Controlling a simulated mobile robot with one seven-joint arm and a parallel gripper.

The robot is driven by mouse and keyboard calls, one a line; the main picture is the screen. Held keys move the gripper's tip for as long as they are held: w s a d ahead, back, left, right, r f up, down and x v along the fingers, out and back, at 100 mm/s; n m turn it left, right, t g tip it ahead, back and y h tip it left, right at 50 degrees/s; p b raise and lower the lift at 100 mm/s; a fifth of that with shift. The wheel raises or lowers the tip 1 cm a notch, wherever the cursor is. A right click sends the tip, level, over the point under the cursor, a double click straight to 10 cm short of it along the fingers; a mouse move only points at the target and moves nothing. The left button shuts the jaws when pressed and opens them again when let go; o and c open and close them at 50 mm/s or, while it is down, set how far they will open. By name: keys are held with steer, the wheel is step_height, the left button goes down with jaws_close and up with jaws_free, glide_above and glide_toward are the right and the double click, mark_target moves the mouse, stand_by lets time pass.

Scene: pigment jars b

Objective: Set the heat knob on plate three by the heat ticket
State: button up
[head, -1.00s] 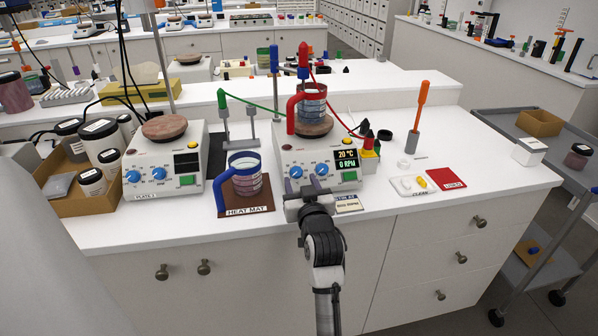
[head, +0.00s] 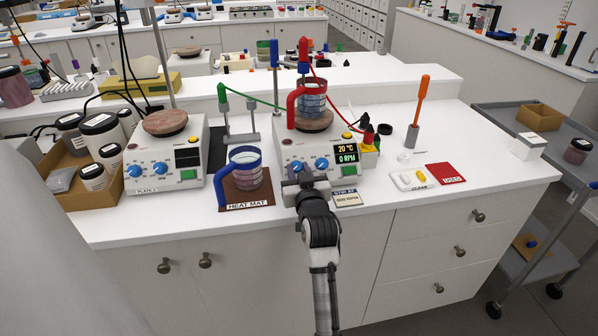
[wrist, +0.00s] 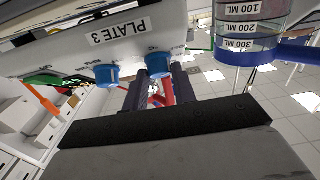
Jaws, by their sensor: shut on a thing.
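Plate three (head: 283,151) stands at the middle of the bench; its label shows upside down in the wrist view (wrist: 118,31). Its front has two blue knobs, and its display (head: 347,152) reads 20 °C and 0 RPM. My gripper (wrist: 158,80) is shut on the left knob (wrist: 158,66), which is the right-hand one in the upside-down wrist view. The other knob (head: 322,163) is free. The small knob lettering is not legible. A ticket (head: 346,197) lies in front of the plate at right; it seems to start "STIR AT", its number unclear.
A beaker with a red holder (head: 313,103) stands on plate three. A blue-handled beaker (head: 246,172) stands on the heat mat (head: 262,199) just left. Another plate (head: 160,190) is farther left.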

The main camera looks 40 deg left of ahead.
steer(key=shift+s+r+m+p, duration=0.1)
steer(key=shift+m+p, duration=0.2)
steer(key=shift+p, duration=0.2)
steer(key=shift+a+m+t+h+p, duration=0.15)
steer(key=shift+m+t+h+p, duration=0.35)
steer(key=shift+m+t+p, duration=0.15)
steer(key=shift+s+a+m+t+h+p, duration=0.15)
steer(key=shift+m+t+h+p, duration=0.2)
steer(key=shift+m+h, duration=0.55)
steer(key=m+h+b, duration=0.1)
steer(key=m, duration=0.1)
steer(key=m+t+h+b, duration=0.1)
steer(key=m, duration=0.1)
steer(key=shift+s+a+f+m+b, duration=0.1)
steer(key=shift+f+m+b, duration=0.15)
steer(key=shift+b, duration=0.15)
steer(key=shift+r+m+t+h+b, duration=0.2)
steer(key=shift+m+t+h+b, duration=0.2)
steer(key=shift+m+h+b, duration=0.75)
steer(key=shift+m+h, duration=0.25)
steer(key=shift+m, duration=0.2)
steer(key=o, duration=1)
